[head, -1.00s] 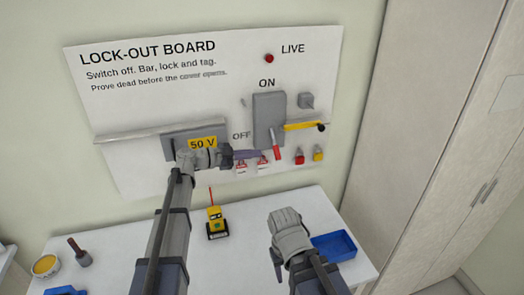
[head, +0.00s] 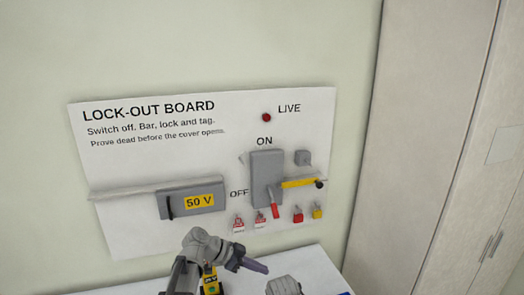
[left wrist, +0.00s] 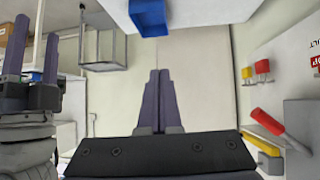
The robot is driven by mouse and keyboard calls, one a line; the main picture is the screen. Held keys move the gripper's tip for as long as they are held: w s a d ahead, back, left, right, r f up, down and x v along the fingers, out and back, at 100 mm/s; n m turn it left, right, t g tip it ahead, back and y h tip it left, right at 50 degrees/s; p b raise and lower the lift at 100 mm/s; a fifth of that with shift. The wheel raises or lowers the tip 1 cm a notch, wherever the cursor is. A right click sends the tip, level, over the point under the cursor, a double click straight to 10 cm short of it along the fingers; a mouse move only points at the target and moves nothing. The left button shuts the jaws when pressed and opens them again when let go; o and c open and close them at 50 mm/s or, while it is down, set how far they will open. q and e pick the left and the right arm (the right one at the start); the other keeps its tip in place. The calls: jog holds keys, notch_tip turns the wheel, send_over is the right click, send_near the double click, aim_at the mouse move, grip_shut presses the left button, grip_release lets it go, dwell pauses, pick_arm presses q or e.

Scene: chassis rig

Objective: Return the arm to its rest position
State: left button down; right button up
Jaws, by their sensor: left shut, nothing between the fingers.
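My left gripper (head: 255,265) is below the lock-out board (head: 120,180), at the lower middle of the head view. Its dark fingers are together and empty, and they also show shut in the left wrist view (left wrist: 158,100). My right gripper (left wrist: 34,55) stands at the left of the left wrist view, its two fingers apart with a gap between them. In the head view only a grey part of my right arm shows at the bottom edge. The board carries a grey switch box (head: 266,170), a yellow bar (head: 298,183) and a red handle (head: 275,210).
A grey cover marked 50 V (head: 178,205) and several small padlocks, one of them yellow (head: 317,211), are on the board. A red lamp (head: 266,117) is by LIVE. A yellow device (head: 211,284) is partly hidden by my left arm. A blue tray (left wrist: 148,18) shows in the wrist view.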

pick_arm(q)
jog(key=s+a+f+n+g+y+b, duration=0.1)
jog(key=s+a+f+n+y+b, duration=0.1)
jog(key=s+f+n+y, duration=0.3)
jog(key=s+a+f+n+g+y+b, duration=0.1)
jog(key=s+f+n+y, duration=0.5)
jog(key=s, duration=0.8)
notch_tip(320, 180, down, 3)
jog(key=shift+a+f+n+y+b, duration=0.1)
jog(key=shift+a+n+y+b, duration=0.25)
jog(key=shift+a+b, duration=0.4)
